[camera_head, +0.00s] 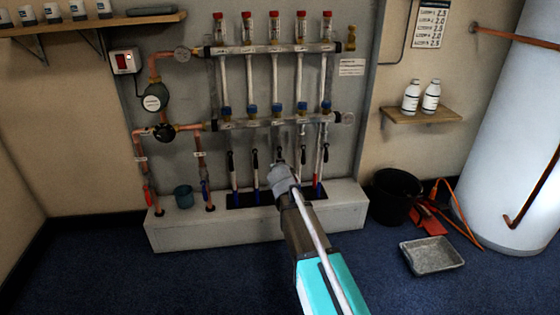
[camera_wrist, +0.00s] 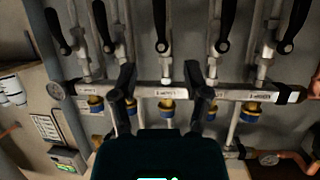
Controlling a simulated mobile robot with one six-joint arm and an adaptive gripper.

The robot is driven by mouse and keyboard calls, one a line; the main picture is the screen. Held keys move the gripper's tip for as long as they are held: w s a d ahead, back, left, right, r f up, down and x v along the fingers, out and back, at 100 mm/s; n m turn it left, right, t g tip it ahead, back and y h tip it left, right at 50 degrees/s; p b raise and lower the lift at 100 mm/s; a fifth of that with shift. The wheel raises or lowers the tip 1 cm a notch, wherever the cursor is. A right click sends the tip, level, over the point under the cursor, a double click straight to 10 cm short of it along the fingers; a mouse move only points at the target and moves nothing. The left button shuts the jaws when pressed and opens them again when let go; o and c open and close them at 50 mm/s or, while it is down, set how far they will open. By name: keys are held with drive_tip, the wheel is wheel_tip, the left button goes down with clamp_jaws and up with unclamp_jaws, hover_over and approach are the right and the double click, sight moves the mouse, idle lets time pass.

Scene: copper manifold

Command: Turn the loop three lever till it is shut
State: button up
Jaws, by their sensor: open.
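The loop three lever (camera_wrist: 160,22) is the middle black handle of a row of several in the wrist view. It lies in line with its pipe, and its far end is cut off by the frame's top edge. My gripper (camera_wrist: 160,80) is open in the wrist view, with its two dark fingers apart on either side of that pipe's line. The handle is beyond the fingertips, and nothing is between the fingers.
Neighbouring levers (camera_wrist: 226,25) (camera_wrist: 103,25) hang close on both sides. The labelled lower manifold bar (camera_wrist: 230,94) with blue caps crosses behind the fingers. A pale plinth (camera_head: 190,234) stands below the pipes. A black bucket (camera_head: 394,200) and a grey tray (camera_head: 431,256) are on the floor at right.

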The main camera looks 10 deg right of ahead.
drive_tip(key=shift+w+f, duration=0.1)
drive_tip(key=shift+w, duration=0.05)
drive_tip(key=b+x, duration=0.5)
drive_tip(key=x, duration=0.8)
drive_tip(key=shift+w+d+f, duration=0.1)
drive_tip(key=shift+w+d, duration=0.05)
drive_tip(key=shift+w, duration=0.05)
clamp_jaws()
